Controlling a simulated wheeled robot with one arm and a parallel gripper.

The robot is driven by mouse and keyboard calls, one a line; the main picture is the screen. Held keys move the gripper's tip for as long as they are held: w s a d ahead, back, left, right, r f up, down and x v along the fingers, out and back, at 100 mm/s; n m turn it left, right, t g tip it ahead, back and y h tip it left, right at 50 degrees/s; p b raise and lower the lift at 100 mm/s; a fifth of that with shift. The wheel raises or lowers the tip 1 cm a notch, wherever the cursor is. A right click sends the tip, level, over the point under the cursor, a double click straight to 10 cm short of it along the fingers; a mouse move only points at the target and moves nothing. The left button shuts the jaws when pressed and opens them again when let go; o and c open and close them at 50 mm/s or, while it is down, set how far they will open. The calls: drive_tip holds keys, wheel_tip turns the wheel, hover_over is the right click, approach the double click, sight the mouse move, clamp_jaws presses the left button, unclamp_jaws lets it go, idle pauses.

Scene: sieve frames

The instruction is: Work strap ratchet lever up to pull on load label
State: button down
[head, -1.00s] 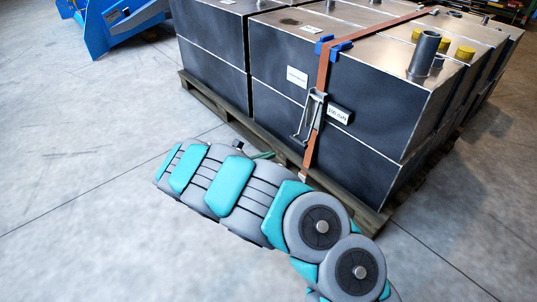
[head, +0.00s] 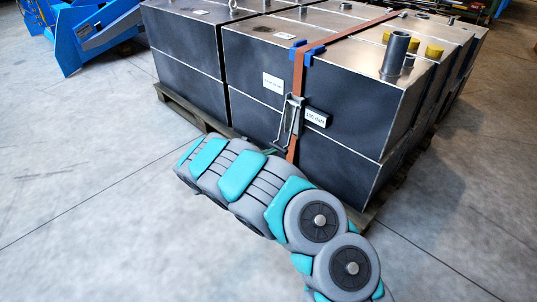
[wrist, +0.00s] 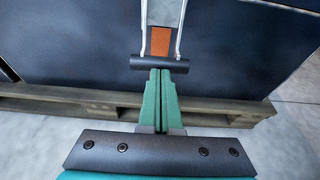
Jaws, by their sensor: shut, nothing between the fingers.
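The ratchet lever (head: 288,125) hangs down the front of the dark tank on the orange strap (head: 297,80). In the wrist view its dark crossbar handle (wrist: 160,64) joins two metal side arms, with the orange strap (wrist: 161,42) between them. My gripper (wrist: 160,74) is shut and empty, its green fingertips right at or just below the crossbar; I cannot tell if they touch. In the head view my gripper (head: 277,151) is mostly hidden behind my arm, near the lever's lower end. A label plate (head: 317,119) with lettering sits right of the lever.
Dark tanks (head: 250,110) stand on a wooden pallet (head: 190,108), whose edge also shows in the wrist view (wrist: 75,97). A blue corner protector (head: 304,50) sits under the strap. A blue machine (head: 100,35) is at back left. The floor at left is clear.

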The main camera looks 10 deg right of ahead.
drive_tip(key=shift+t+h, duration=0.5)
drive_tip(key=shift+h, duration=0.1)
drive_tip(key=w+d+f+b, duration=0.1)
drive_tip(key=b, duration=0.1)
drive_tip(key=w+d+f+b, duration=0.1)
drive_tip(key=d+b, duration=0.1)
drive_tip(key=shift+w+d+f, duration=0.2)
